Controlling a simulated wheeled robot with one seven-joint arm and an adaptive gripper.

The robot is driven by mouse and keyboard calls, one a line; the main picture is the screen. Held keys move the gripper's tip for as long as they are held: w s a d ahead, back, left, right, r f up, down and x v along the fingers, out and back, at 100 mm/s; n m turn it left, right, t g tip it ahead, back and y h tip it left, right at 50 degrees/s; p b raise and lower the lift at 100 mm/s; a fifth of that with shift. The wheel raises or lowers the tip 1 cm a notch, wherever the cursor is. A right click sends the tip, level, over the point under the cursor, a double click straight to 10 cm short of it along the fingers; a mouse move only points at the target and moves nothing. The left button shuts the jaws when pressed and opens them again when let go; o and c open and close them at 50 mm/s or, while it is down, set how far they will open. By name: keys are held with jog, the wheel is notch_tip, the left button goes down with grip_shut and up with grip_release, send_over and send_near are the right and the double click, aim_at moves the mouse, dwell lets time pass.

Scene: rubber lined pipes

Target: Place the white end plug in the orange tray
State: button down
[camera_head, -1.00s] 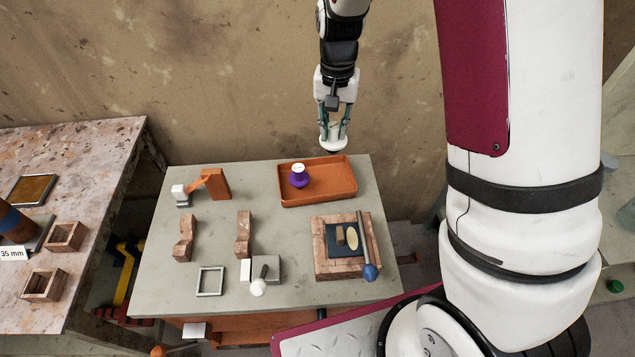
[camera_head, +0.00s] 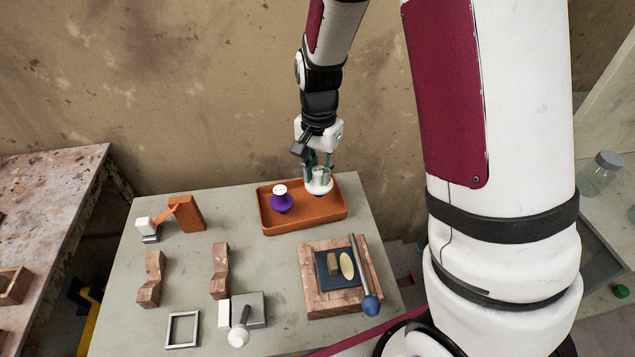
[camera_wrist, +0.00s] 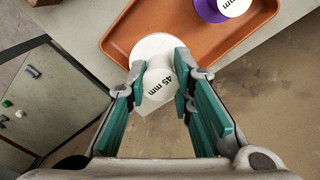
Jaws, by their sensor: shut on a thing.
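The white end plug (camera_head: 319,187) is held in my gripper (camera_head: 318,172) over the right part of the orange tray (camera_head: 300,224) in the head view. In the wrist view my gripper (camera_wrist: 160,85) is shut on the white end plug (camera_wrist: 158,48), whose knob reads "45 mm" and whose wide white flange shows beyond the fingers. The orange tray (camera_wrist: 190,28) lies beneath it. I cannot tell whether the plug touches the tray floor. A purple plug with a white top (camera_head: 281,200) stands in the left part of the tray; it also shows in the wrist view (camera_wrist: 215,10).
A brick-framed block with a dark pad (camera_head: 325,285) and a blue-ended rod (camera_head: 369,303) lie in front of the tray. Two notched wooden blocks (camera_head: 220,270), an orange bracket (camera_head: 187,213) and a grey square frame (camera_head: 182,329) stand leftward. Bare tabletop (camera_head: 265,260) lies before the tray.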

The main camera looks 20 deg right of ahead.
aim_at(319, 182)
jog(key=shift+f, duration=1.7)
jog(key=shift+f, duration=0.1)
jog(key=c, duration=1.4)
grip_release()
